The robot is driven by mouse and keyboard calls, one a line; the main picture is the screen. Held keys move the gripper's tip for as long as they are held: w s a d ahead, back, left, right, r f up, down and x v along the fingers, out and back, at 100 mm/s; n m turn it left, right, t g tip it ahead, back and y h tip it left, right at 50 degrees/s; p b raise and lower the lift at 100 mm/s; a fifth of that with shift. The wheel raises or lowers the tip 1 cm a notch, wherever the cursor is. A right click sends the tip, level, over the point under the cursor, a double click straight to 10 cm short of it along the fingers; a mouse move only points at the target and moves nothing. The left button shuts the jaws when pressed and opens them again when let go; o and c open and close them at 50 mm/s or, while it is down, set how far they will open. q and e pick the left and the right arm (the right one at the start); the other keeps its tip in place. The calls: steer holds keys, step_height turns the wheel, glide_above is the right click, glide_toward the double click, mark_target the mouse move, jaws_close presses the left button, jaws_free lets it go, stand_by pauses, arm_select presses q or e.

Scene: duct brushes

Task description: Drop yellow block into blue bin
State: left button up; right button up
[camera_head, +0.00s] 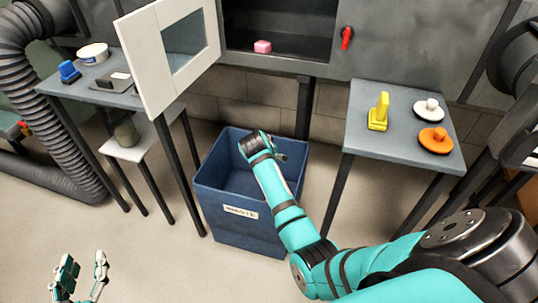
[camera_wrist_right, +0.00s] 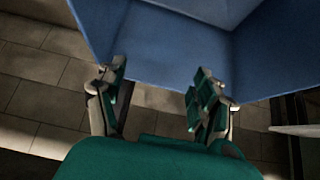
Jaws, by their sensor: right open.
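A yellow block-like piece (camera_head: 379,112), with an upright part on a low base, stands on the grey table at the right. The blue bin (camera_head: 243,228) stands on the floor in the middle, with a white label on its front. Its blue walls also fill the upper part of the right wrist view (camera_wrist_right: 170,55). My right gripper (camera_wrist_right: 160,75) is open with nothing between its fingers, at the bin. In the head view its fingers are mostly hidden by my wrist. My left gripper (camera_head: 82,276) is open and empty at the lower left, away from the bin.
The right table (camera_head: 365,160) also holds a white knobbed disc (camera_head: 429,108) and an orange one (camera_head: 436,140). A pink block (camera_head: 262,47) lies in the open cabinet. Its white door (camera_head: 143,70) swings out over the left table, which holds a blue item (camera_head: 69,71) and a white tub (camera_head: 93,53).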

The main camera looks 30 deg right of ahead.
steer(key=v, duration=1.2)
